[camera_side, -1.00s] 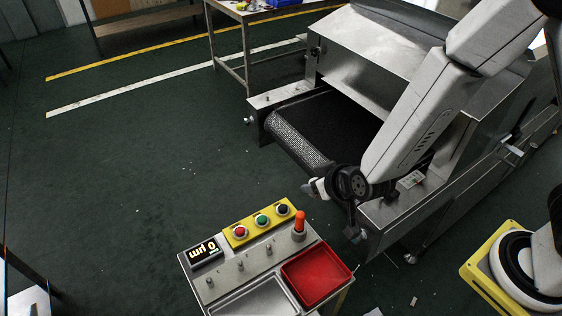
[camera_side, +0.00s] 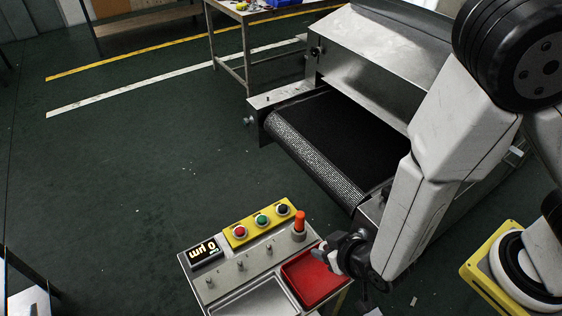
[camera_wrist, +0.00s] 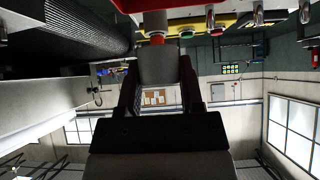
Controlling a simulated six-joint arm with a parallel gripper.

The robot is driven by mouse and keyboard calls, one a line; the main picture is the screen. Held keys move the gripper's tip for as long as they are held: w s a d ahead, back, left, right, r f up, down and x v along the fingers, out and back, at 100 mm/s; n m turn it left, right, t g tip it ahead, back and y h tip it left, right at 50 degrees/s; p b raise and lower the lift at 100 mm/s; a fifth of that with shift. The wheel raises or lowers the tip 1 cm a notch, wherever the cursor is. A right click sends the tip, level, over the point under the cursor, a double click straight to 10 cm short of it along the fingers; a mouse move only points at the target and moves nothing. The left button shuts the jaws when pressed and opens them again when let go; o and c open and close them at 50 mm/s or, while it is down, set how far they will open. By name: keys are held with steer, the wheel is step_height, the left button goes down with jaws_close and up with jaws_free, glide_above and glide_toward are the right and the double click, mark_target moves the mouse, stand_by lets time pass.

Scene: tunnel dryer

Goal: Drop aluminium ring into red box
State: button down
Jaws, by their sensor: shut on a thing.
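The red box (camera_side: 303,281) is a shallow open tray at the right end of the control panel in the side view. My gripper (camera_side: 325,258) hangs over its right rear part and hides that corner. In the wrist view my gripper (camera_wrist: 159,85) is shut on a smooth grey piece, the aluminium ring (camera_wrist: 159,64), seen between the two dark fingers. Its hole does not show. A red edge of the box (camera_wrist: 140,5) shows at the top of the wrist view.
An orange-topped post (camera_side: 300,222) stands just behind the red box, close to my gripper. A metal tray (camera_side: 250,298) lies left of the box. Coloured buttons (camera_side: 262,221) and a display (camera_side: 202,252) are on the panel. The dryer's belt (camera_side: 335,135) is behind and looks empty.

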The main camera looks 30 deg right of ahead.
steer(key=shift+f, duration=0.15)
steer(key=shift+f, duration=2.85)
steer(key=shift+c, duration=0.7)
jaws_free()
